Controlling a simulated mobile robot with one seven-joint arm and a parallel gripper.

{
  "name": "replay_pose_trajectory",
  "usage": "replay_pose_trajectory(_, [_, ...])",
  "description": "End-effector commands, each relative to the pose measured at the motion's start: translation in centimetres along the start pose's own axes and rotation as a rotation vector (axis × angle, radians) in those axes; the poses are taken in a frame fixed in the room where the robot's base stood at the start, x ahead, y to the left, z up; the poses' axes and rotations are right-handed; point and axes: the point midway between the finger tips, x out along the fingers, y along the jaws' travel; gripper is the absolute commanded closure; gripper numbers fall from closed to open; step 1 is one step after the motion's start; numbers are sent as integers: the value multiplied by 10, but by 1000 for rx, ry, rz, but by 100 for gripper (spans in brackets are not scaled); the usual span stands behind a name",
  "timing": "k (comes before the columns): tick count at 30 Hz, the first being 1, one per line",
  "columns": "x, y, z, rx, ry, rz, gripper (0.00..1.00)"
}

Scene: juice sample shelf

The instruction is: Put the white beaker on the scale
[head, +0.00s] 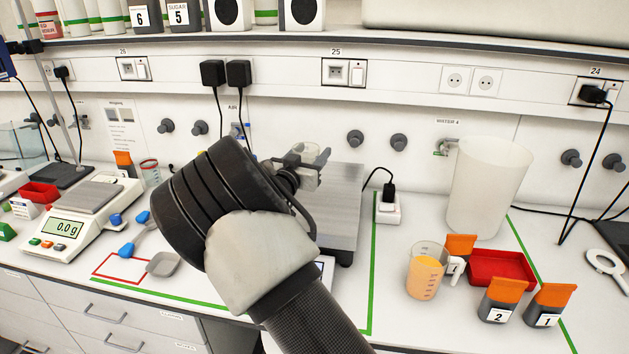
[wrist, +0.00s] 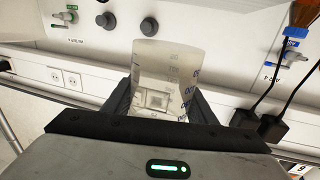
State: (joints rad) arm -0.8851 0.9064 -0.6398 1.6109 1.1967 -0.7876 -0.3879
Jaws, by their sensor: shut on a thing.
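My gripper (head: 306,174) is shut on a translucent whitish beaker (wrist: 166,72). In the wrist view the beaker sits between the two fingers, with blue markings on its side. In the head view only part of the beaker (head: 311,153) shows behind the fingers. The gripper is in front of or above a grey-topped platform scale (head: 343,206) at the bench's middle; I cannot tell whether the beaker touches it. My arm hides the scale's left part and most of its display. A smaller scale (head: 93,196) reading 0.0 g stands at the left, its pan empty.
A large white container (head: 487,190) stands at the right. Near it are a jug of orange liquid (head: 425,278), a red tray (head: 503,268) and orange-topped containers (head: 497,300). A grey scoop (head: 163,264) lies left of my arm. Two plugs (head: 226,73) hang on the wall behind.

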Motion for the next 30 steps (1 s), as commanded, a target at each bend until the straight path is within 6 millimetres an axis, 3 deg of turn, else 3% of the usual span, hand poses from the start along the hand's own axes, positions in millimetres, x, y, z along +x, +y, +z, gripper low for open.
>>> replay_pose_trajectory(3, [0,0,24,-5,0,-1,72])
replay_pose_trajectory(17, [0,0,74,-3,0,0,72])
replay_pose_trajectory(29, [0,0,82,1,0,0,72])
replay_pose_trajectory(30, [0,0,80,1,0,0,43])
